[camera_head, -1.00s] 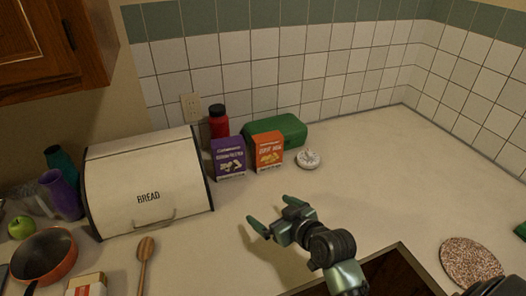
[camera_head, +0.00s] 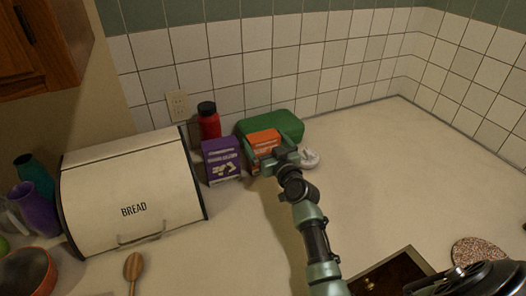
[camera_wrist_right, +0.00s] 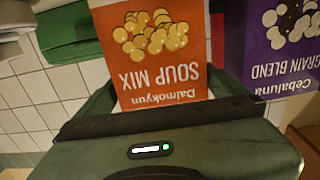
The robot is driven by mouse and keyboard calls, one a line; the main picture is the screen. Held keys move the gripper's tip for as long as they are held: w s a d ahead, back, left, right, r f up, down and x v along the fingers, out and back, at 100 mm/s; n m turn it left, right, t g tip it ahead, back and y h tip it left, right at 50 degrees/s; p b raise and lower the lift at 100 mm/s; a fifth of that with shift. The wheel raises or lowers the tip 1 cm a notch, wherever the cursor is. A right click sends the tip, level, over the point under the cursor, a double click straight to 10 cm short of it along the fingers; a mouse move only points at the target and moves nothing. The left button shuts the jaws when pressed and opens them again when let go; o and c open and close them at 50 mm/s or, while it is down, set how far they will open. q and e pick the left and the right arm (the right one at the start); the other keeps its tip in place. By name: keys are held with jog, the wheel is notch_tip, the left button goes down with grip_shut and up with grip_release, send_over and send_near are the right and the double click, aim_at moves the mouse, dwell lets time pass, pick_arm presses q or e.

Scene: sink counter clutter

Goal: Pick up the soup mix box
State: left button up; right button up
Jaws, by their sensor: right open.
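The orange soup mix box (camera_head: 263,137) stands upright on the counter, in front of a green container. Its label reads "Soup Mix" in the right wrist view, where the box (camera_wrist_right: 152,52) appears upside down. My right gripper (camera_head: 270,160) is open at the box, and its palm and fingers hide the lower part of the box in the head view. In the right wrist view the box sits between the two green fingers; I cannot tell whether they touch it. My left gripper is not in view.
A purple grain blend box (camera_head: 221,163) stands close on the left. The green container (camera_head: 290,125) is behind, a red bottle (camera_head: 209,121) behind left, and a white round object (camera_head: 310,159) at right. A bread box (camera_head: 130,195) stands further left.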

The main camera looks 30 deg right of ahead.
aim_at(260, 134)
jog(key=w, duration=0.3)
jog(key=shift+w+r, duration=0.1)
jog(key=shift+w, duration=0.15)
jog(key=shift+w+d, duration=0.1)
jog(key=shift+w, duration=0.15)
jog(key=shift+c, duration=1.2)
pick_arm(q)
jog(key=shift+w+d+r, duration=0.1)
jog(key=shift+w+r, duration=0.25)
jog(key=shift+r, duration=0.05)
pick_arm(e)
jog(key=c, duration=1.6)
jog(key=shift+o, duration=0.2)
